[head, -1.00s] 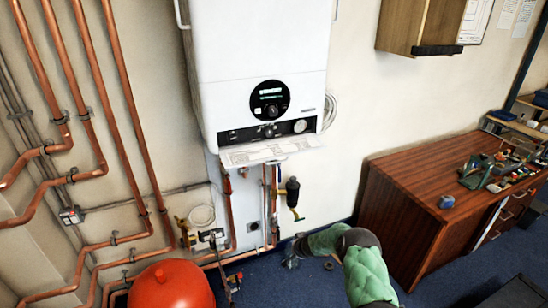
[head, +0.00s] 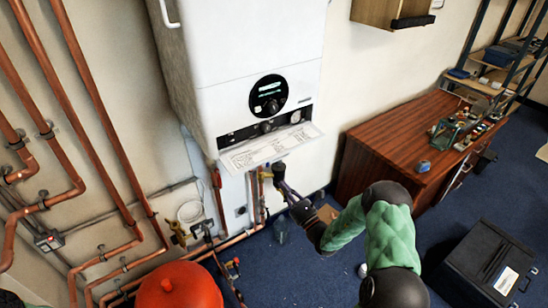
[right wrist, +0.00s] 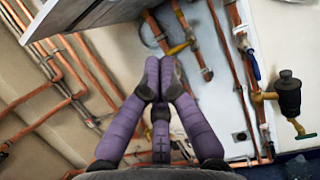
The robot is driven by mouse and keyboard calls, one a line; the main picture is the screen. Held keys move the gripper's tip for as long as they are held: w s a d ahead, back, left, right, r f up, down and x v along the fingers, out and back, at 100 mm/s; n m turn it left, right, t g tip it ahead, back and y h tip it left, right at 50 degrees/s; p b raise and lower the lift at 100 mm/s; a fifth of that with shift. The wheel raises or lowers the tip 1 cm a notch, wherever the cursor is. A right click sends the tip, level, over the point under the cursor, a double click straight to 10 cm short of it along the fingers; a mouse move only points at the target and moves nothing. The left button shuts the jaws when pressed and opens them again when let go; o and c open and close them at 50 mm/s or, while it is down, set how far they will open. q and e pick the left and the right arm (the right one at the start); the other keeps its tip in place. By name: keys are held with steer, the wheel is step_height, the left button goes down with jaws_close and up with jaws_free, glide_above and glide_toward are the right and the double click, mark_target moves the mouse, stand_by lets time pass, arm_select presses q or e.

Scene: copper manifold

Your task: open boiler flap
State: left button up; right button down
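The white boiler (head: 230,70) hangs on the wall in the head view. Its flap (head: 262,150) is folded down and sticks out from the lower front edge, with printed sheets on its upper face. The control strip with a gauge (head: 294,117) behind it is exposed. My left gripper is not in view.
Copper pipes (head: 85,120) run along the left wall, with valves and pipes below the boiler. A red tank (head: 180,288) stands at the bottom. A wooden desk (head: 410,135) is at the right and a black case (head: 482,262) on the blue floor. A wall cabinet (head: 385,12) hangs above.

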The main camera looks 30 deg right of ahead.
mark_target(276, 151)
steer(key=d+r+b+x, duration=0.1)
steer(key=x, duration=0.9)
steer(key=shift+m+t+h, duration=0.3)
steer(key=shift+m, duration=0.2)
steer(key=s, duration=0.1)
steer(key=s+r, duration=0.2)
steer(key=s, duration=0.1)
steer(key=shift+d, duration=0.2)
